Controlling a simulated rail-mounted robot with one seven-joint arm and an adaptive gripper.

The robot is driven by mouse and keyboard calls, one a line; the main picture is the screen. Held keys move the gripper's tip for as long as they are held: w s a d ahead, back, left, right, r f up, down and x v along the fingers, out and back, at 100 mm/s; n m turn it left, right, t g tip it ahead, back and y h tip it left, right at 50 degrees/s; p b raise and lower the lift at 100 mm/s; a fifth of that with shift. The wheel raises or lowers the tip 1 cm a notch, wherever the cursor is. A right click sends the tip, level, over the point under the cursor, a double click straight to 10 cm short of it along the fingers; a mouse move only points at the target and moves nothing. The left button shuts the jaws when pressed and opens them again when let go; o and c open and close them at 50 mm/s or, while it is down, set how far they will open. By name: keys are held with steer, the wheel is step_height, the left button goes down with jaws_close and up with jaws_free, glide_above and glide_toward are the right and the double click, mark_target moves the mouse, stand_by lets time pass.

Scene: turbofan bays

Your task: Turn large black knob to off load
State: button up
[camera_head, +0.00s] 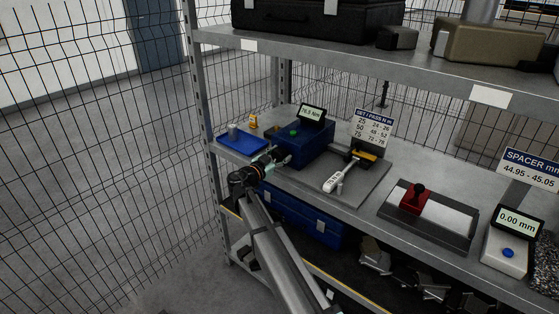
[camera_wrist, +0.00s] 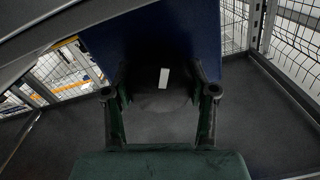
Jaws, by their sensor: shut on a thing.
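A blue tester box (camera_head: 309,143) stands on the bench, with a tilted display (camera_head: 312,113) reading in Nm and a green button (camera_head: 294,133) on top. My gripper (camera_head: 281,157) is at the box's front left side. In the wrist view, the large black knob (camera_wrist: 166,98) is dark and round, with a white pointer mark (camera_wrist: 163,78) standing nearly upright. My gripper (camera_wrist: 159,93) has one finger on each side of the knob and is shut on it. In the head view my gripper hides the knob. I see no readable position labels around it.
A blue tray (camera_head: 241,144) with a small cylinder lies left of my gripper. A torque wrench (camera_head: 348,172) lies on a grey plate to the right, before a sign (camera_head: 372,128). A blue case (camera_head: 310,216) sits below. The upper shelf (camera_head: 350,62) hangs overhead.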

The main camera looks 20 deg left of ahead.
steer(key=n+b, duration=0.1)
steer(key=b, duration=0.1)
steer(key=n+b, duration=0.2)
steer(key=b, duration=0.1)
steer(key=shift+f, duration=0.3)
steer(key=n+b, duration=0.4)
steer(key=n, duration=0.1)
steer(key=shift+r+n, duration=0.2)
steer(key=shift+n, duration=0.1)
steer(key=n+b, duration=0.1)
steer(key=n, duration=0.4)
steer(key=shift+w+a+r+g+b, duration=0.1)
steer(key=shift+g+b, duration=0.2)
steer(key=shift+b, duration=0.05)
steer(key=n+p, duration=0.1)
steer(key=n, duration=0.4)
steer(key=shift+n, duration=0.3)
steer(key=n+p, duration=0.2)
steer(key=n, duration=0.3)
steer(key=shift+r+h, duration=0.1)
steer(key=shift+h, duration=0.3)
steer(key=n+p, duration=0.4)
steer(key=n, duration=0.1)
steer(key=shift+n, duration=0.3)
steer(key=n+p, duration=0.4)
steer(key=n, duration=0.1)
steer(key=n+p, duration=0.3)
steer(key=n, duration=0.2)
steer(key=shift+f+n, duration=0.2)
steer(key=shift+n, duration=0.1)
